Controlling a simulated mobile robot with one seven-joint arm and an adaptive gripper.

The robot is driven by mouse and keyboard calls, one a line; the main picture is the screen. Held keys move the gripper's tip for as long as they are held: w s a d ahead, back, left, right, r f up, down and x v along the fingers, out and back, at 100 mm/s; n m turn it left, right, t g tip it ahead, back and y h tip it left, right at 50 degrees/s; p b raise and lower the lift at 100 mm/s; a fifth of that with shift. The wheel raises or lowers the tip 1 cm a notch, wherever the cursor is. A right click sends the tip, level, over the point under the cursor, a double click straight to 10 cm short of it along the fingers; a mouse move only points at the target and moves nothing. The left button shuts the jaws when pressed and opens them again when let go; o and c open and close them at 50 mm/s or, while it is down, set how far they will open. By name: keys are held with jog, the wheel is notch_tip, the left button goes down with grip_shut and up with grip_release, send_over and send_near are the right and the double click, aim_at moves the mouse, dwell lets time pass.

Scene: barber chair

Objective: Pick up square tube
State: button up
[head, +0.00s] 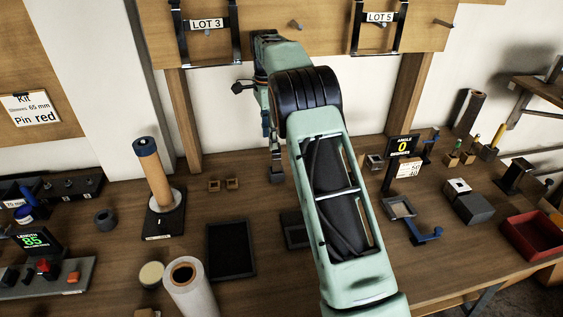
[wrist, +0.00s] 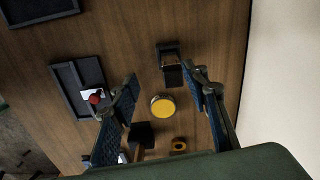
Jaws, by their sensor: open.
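My gripper (head: 272,160) hangs over the bench near the back wall in the head view. In the wrist view my gripper (wrist: 159,78) is open, with its two blue-padded fingers apart and nothing between them. I cannot tell for sure which thing is the square tube. Two small wooden square pieces with openings (head: 214,185) lie left of my gripper in the head view. My arm hides part of the bench.
A round yellow disc (wrist: 163,106) and a dark stand-like object (wrist: 168,60) lie below my fingers. A dark tray (head: 231,250) lies in front. A roll on a post (head: 153,170) stands at left. A red bin (head: 535,235) is at right.

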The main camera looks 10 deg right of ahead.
aim_at(276, 161)
jog(key=shift+w+d+f+m, duration=0.6)
jog(key=shift+w+d+f, duration=0.15)
jog(key=shift+w, duration=0.25)
jog(key=shift+w+d+f, duration=0.1)
jog(key=shift+d+f, duration=0.05)
jog(key=shift+f, duration=0.1)
notch_tip(276, 161, down, 5)
jog(key=shift+f+b, duration=0.1)
jog(key=shift+b, duration=0.2)
jog(key=shift+s+d+f, duration=0.1)
jog(key=shift+s+f, duration=0.05)
jog(key=shift+f, duration=1.15)
jog(key=shift+s+d+f, duration=0.1)
jog(key=shift+f, duration=1.15)
grip_shut()
